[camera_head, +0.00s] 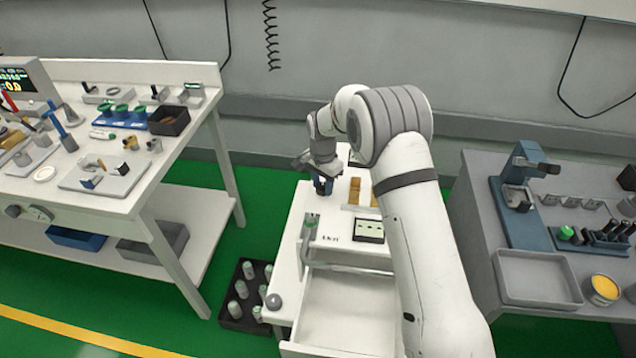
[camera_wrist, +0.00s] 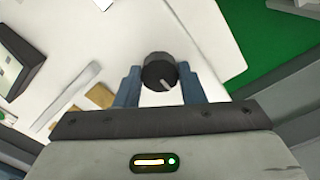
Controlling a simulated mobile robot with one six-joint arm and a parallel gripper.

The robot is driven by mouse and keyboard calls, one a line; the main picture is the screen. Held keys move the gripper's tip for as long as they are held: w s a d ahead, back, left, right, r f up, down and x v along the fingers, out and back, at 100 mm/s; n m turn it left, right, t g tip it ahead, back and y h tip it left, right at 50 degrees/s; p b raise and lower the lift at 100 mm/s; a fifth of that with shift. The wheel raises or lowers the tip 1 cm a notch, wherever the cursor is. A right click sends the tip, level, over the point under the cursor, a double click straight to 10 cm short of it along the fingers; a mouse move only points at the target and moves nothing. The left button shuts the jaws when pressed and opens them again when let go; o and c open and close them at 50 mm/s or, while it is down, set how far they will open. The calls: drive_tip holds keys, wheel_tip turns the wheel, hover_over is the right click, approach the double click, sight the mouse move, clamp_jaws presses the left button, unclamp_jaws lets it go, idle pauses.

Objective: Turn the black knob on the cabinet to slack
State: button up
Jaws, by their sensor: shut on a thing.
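The black knob (camera_wrist: 159,74) sits on the white cabinet top (camera_wrist: 185,25) in the wrist view. It is round, with a pale pointer line on its face that points to the lower right of that picture. My gripper (camera_wrist: 160,82) has its two blue fingers on either side of the knob and is shut on it. In the head view my gripper (camera_head: 323,186) reaches down to the back left of the cabinet top (camera_head: 340,215). The knob is hidden there by my gripper. I cannot read any marks around the knob.
A small dark-framed panel (camera_head: 369,231) and tan blocks (camera_head: 354,190) are on the cabinet top. A rail (camera_head: 345,268) runs along its front above an open drawer (camera_head: 340,315). A white workbench (camera_head: 150,180) stands left, a grey bench (camera_head: 470,215) right.

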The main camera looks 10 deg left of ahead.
drive_tip(key=shift+o, duration=0.2)
drive_tip(key=shift+s+a+r, duration=0.1)
drive_tip(key=shift+a+r, duration=0.05)
drive_tip(key=shift+a, duration=0.2)
drive_tip(key=shift+d+n, duration=0.25)
drive_tip(key=shift+n, duration=0.15)
drive_tip(key=shift+c, duration=0.2)
drive_tip(key=n+b, duration=0.1)
drive_tip(key=n, duration=0.2)
drive_tip(key=shift+w+n+b, duration=0.25)
drive_tip(key=shift+n+b, duration=0.05)
drive_tip(key=shift+b, duration=0.05)
drive_tip(key=n+b, duration=0.1)
drive_tip(key=n, duration=0.8)
drive_tip(key=shift+r+b, duration=0.1)
drive_tip(key=shift+b, duration=0.2)
drive_tip(key=n, duration=0.4)
drive_tip(key=shift+n, duration=0.4)
